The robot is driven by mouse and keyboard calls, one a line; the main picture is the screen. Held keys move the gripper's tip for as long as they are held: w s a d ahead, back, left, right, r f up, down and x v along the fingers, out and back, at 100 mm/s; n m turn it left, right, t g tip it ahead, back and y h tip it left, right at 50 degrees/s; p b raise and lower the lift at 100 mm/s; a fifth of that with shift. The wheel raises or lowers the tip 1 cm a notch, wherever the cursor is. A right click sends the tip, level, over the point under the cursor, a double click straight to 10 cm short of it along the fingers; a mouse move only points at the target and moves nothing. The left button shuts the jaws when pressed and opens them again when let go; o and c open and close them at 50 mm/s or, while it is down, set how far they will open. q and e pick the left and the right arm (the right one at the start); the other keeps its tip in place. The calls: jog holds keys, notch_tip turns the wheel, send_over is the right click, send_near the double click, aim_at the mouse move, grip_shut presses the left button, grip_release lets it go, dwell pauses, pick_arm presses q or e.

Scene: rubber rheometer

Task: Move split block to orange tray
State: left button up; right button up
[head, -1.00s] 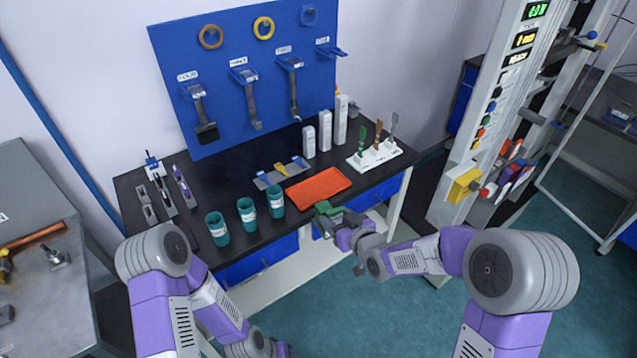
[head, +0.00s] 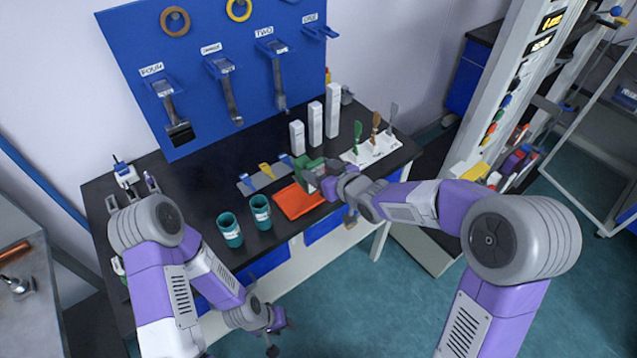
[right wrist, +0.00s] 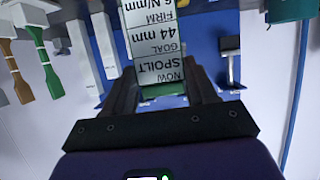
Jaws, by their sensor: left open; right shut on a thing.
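A green block (head: 307,172) is in my right gripper (head: 322,181), which is shut on it above the far right part of the orange tray (head: 292,206). The gripper and wrist cover part of the tray, and no gap to it can be judged. In the right wrist view, a green piece (right wrist: 163,91) shows between the fingers, with a white panel reading "NOW SPOILT" (right wrist: 161,68) above it. Any split in the block is too small to see. My left gripper (head: 276,325) is open and empty, low in front of the table.
Teal cups (head: 230,231) stand left of the tray. A grey plate with blue and yellow pieces (head: 262,178) lies behind it. White upright blocks (head: 315,124) and a white rack with colored paddles (head: 370,152) stand at the back right. A blue tool board (head: 215,65) rises behind.

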notch_tip(320, 180, down, 4)
jog(key=shift+f+b, duration=0.1)
jog(key=shift+b, duration=0.4)
jog(key=o, duration=1.4)
jog(key=shift+o, duration=0.2)
